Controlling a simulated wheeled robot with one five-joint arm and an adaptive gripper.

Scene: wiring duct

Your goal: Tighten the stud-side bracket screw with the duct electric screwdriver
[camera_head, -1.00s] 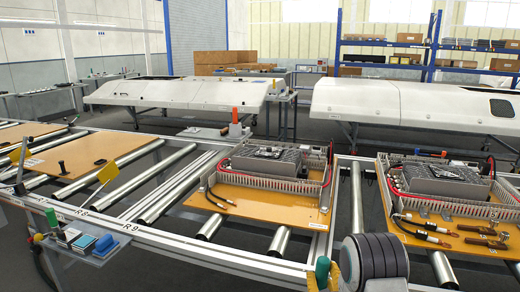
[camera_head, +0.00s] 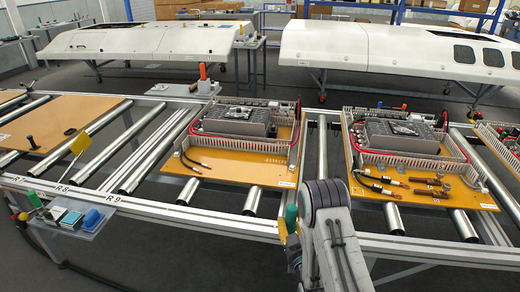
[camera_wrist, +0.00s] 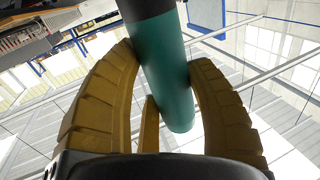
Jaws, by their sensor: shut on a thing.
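My gripper (camera_head: 288,228) has yellow fingers and is shut on the green, cylindrical handle of the electric screwdriver (camera_head: 291,213). In the wrist view, the fingers (camera_wrist: 163,62) curve around both sides of the green screwdriver body (camera_wrist: 168,85), which has a dark upper section. The screwdriver's bit is not visible. The gripper is just in front of the left equipped orange board (camera_head: 225,172), near the front rail. That board carries a grey finned duct, a grey unit, red cable and black cables (camera_head: 195,168). I cannot make out the stud-side bracket screw.
A second equipped board (camera_head: 420,190) with copper parts (camera_head: 432,185) lies to the right. A plain board (camera_head: 50,130) lies at left on the rollers. A side shelf with small boxes (camera_head: 62,216) is at front left. White shells (camera_head: 140,42) stand behind.

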